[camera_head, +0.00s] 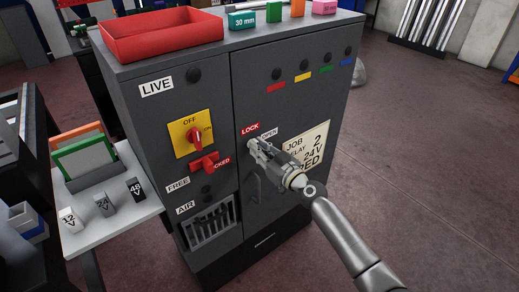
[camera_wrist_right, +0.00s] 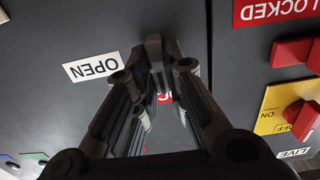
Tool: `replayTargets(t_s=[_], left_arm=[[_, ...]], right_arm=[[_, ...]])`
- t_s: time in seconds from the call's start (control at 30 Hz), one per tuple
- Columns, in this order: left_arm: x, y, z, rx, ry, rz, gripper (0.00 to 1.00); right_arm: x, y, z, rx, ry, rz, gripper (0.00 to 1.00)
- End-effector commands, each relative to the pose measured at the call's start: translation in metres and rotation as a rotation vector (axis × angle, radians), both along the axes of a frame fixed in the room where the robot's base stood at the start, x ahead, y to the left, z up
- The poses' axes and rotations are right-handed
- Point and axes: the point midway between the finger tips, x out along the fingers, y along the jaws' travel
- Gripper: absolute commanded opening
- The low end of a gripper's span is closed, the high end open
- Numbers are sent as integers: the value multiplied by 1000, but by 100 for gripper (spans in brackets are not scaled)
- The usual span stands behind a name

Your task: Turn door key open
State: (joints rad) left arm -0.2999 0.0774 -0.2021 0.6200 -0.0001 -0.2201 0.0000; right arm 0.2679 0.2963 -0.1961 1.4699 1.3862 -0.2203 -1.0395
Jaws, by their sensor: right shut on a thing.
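My right gripper (camera_head: 258,152) reaches the grey cabinet's door (camera_head: 300,110) from the lower right, just under the red LOCK label (camera_head: 250,129) and the white OPEN label (camera_head: 268,134). In the right wrist view the gripper's fingers (camera_wrist_right: 156,82) are closed around a small dark grey piece at the door (camera_wrist_right: 154,48), which looks like the door key. The fingers hide most of it, so its turn angle is hard to tell. The door looks shut. My left gripper is in neither view.
Left of the door are a yellow OFF/ON switch (camera_head: 180,140) with a red knob and a red handle (camera_head: 205,163). A red tray (camera_head: 160,38) and coloured boxes stand on top. A side table (camera_head: 90,235) holds small labelled blocks.

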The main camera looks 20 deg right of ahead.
Motion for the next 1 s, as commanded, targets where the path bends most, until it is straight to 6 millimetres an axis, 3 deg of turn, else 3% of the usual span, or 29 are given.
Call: replayTargets(t_s=[0.47, 1.0], left_arm=[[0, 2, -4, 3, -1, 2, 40], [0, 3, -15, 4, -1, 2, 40]], right_arm=[[0, -1, -1, 88, 32, 0, 0], [1, -3, -2, 530, 192, -1, 0]])
